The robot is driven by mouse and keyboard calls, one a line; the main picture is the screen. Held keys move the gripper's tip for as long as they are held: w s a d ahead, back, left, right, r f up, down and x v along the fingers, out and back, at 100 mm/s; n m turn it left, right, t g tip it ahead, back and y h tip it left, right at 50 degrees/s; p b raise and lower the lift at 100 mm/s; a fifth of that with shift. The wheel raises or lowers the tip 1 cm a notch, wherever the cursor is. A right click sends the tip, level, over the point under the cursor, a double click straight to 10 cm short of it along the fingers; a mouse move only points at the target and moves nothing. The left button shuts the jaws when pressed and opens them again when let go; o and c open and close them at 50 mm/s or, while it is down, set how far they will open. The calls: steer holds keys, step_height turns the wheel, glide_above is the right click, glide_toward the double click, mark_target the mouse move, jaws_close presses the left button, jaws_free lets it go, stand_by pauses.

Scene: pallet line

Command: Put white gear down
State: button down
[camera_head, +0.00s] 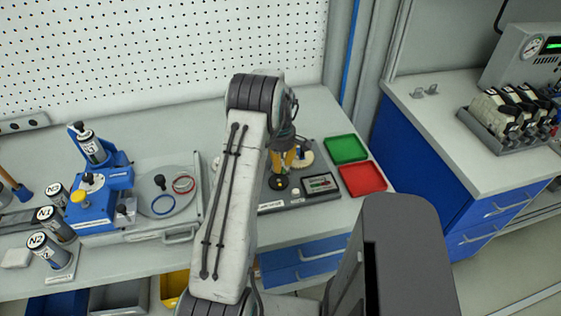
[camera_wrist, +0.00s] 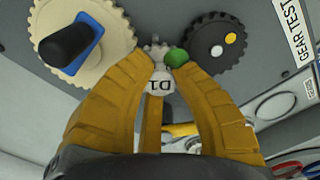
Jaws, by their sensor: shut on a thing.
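My gripper (camera_wrist: 164,66) has orange fingers and is shut on the white gear (camera_wrist: 161,82), a small white piece with dark lettering on its face. It is held just over the grey gear test board (camera_head: 266,200), between a large cream gear (camera_wrist: 112,58) and a dark gear (camera_wrist: 208,66). The cream gear carries a black knob and a blue piece. The dark gear has a white and a yellow dot. A green round piece (camera_wrist: 177,57) shows beside the white gear. In the head view my gripper (camera_head: 284,165) points down; its fingers hide the white gear. I cannot tell whether it touches the board.
A green tray (camera_head: 346,149) and a red tray (camera_head: 364,180) lie right of the board. Left stand a round plate with rings (camera_head: 160,199), a blue fixture (camera_head: 95,211) and labelled cylinders (camera_head: 46,252).

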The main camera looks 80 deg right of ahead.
steer(key=shift+f, duration=0.2)
steer(key=c, duration=1.2)
jaws_free()
steer(key=shift+o, duration=0.2)
steer(key=shift+r, duration=0.2)
step_height(320, 180, up, 12)
steer(key=b, duration=0.1)
